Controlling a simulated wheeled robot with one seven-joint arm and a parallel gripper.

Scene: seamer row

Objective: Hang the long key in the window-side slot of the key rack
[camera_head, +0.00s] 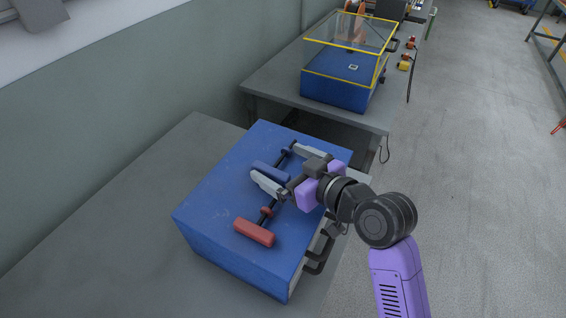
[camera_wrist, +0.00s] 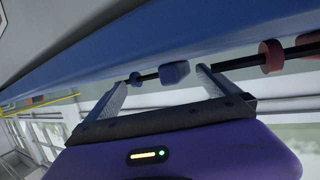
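Two T-handled keys with black shafts lie on top of a blue box (camera_head: 226,190) in the head view. One has a blue grip (camera_head: 270,171) and a blue collar; the other has a red grip (camera_head: 255,232) and a red collar (camera_head: 266,211). I cannot tell which is the long key. My gripper (camera_head: 276,159) is open over the box, its fingers spread around the blue-grip area. In the wrist view the blue part (camera_wrist: 174,72) shows between the fingertips, apart from both; the red collar (camera_wrist: 270,56) is to the right. No rack slots are clearly visible.
The box stands on a grey bench (camera_head: 110,215), with black handles (camera_head: 318,262) on its right side. Behind is another bench with a blue case with a clear, yellow-edged cover (camera_head: 350,50). A wall runs along the left; open floor lies right.

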